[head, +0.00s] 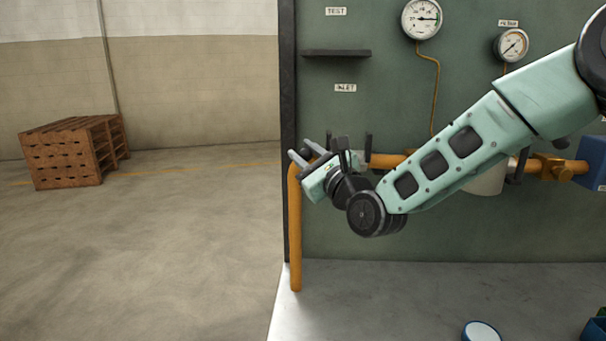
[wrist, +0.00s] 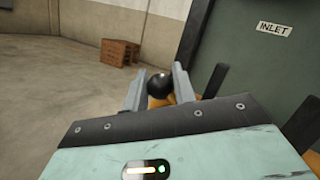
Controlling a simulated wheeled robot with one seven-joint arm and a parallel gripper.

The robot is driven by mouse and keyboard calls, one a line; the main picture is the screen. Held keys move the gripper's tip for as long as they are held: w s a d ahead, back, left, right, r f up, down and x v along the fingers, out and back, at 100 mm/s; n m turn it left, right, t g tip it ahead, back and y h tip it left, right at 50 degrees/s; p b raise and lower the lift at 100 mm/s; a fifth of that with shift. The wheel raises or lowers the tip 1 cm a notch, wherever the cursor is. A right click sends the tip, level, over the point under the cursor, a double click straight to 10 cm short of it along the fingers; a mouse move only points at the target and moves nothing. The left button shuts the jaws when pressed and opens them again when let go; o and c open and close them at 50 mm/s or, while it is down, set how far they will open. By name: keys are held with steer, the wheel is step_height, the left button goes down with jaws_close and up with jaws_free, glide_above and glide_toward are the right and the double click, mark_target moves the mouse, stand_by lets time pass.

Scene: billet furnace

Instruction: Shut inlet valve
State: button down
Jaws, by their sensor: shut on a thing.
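My gripper (head: 303,152) is at the left end of the orange pipe (head: 295,230), below the INLET label (head: 345,88). In the wrist view, the black ball knob of the inlet valve handle (wrist: 159,86) sits between the two grey fingers of my gripper (wrist: 158,82). The fingers are shut on it. Orange pipe shows just below the knob. The valve's body and most of its handle are hidden behind my gripper and wrist in the head view, so the handle's angle cannot be told.
Dark upright posts (head: 368,145) stand close beside my gripper; they also show in the wrist view (wrist: 216,80). Two gauges (head: 421,18) and a small shelf (head: 336,53) are on the green panel. Wooden crates (head: 70,152) stand far left. The floor between is clear.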

steer(key=shift+d+r+m+t+b, duration=0.35)
steer(key=shift+r+m+t+b, duration=0.3)
steer(key=shift+m+b, duration=0.35)
steer(key=c, duration=1.3)
jaws_free()
steer(key=shift+o, duration=0.6)
steer(key=shift+r, duration=0.1)
steer(key=shift+p, duration=0.5)
